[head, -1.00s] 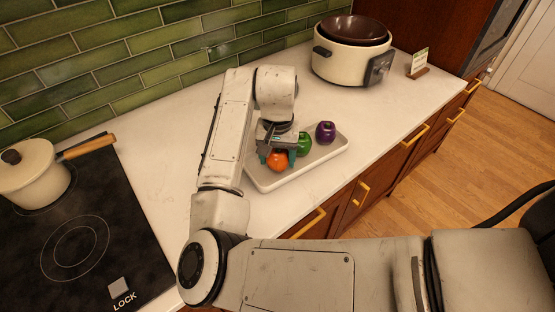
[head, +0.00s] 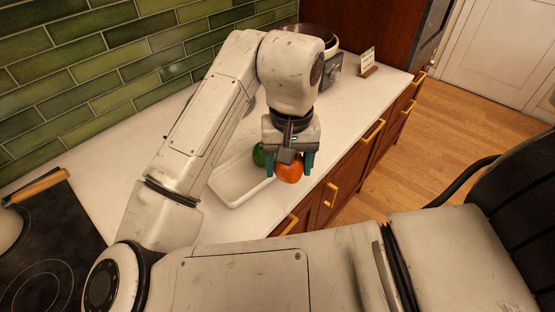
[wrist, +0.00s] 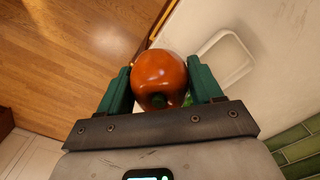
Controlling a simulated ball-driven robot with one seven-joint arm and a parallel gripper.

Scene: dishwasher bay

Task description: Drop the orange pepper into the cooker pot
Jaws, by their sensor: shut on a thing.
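The orange pepper (head: 289,168) is held between the teal fingers of my gripper (head: 289,165), raised above the counter near its front edge. In the wrist view the orange pepper (wrist: 160,79) sits between both fingers of my gripper (wrist: 160,88). The cooker pot (head: 322,35) stands at the back of the counter, mostly hidden behind my arm; part of its dark rim and its grey side panel show.
The white tray (head: 232,188) lies below and left of the gripper, with the green pepper (head: 259,155) partly hidden. The purple one is out of sight. A small sign (head: 367,59) stands right of the cooker. The hob (head: 50,250) is at left.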

